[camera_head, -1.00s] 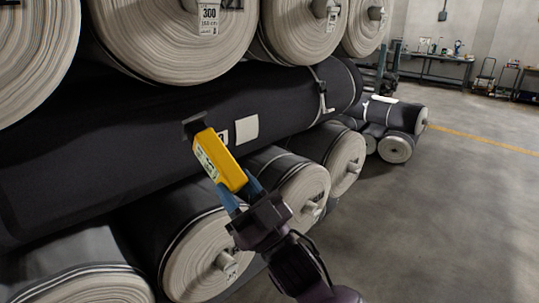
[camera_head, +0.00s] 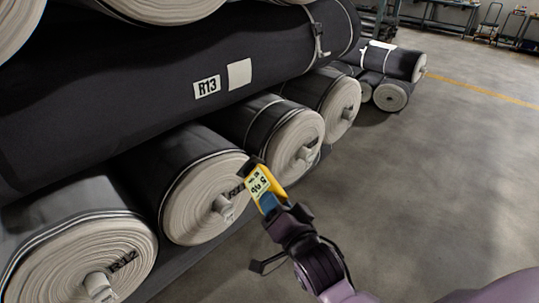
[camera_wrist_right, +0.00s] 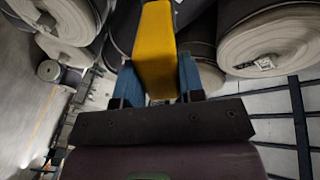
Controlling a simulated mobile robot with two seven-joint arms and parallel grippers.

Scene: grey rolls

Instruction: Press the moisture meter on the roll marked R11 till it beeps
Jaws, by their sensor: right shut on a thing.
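The yellow moisture meter (camera_head: 264,191) is held in my right gripper (camera_head: 271,208), its lit display facing the camera and its dark head up and to the left. It also shows in the right wrist view (camera_wrist_right: 155,50), between the two blue fingers. The meter's head is in front of the end face of a bottom-row roll (camera_head: 195,210). That roll's mark begins with R1; the rest is partly covered by the meter, so I cannot read it fully. I cannot tell whether the head touches the roll. My left gripper is out of view.
A roll marked R12 (camera_head: 60,265) lies nearer, at lower left. The long dark roll above has an R13 label (camera_head: 207,87) and a blank pale patch (camera_head: 239,74). More bottom rolls (camera_head: 297,140) lie beyond. The grey floor (camera_head: 430,180) on the right is clear.

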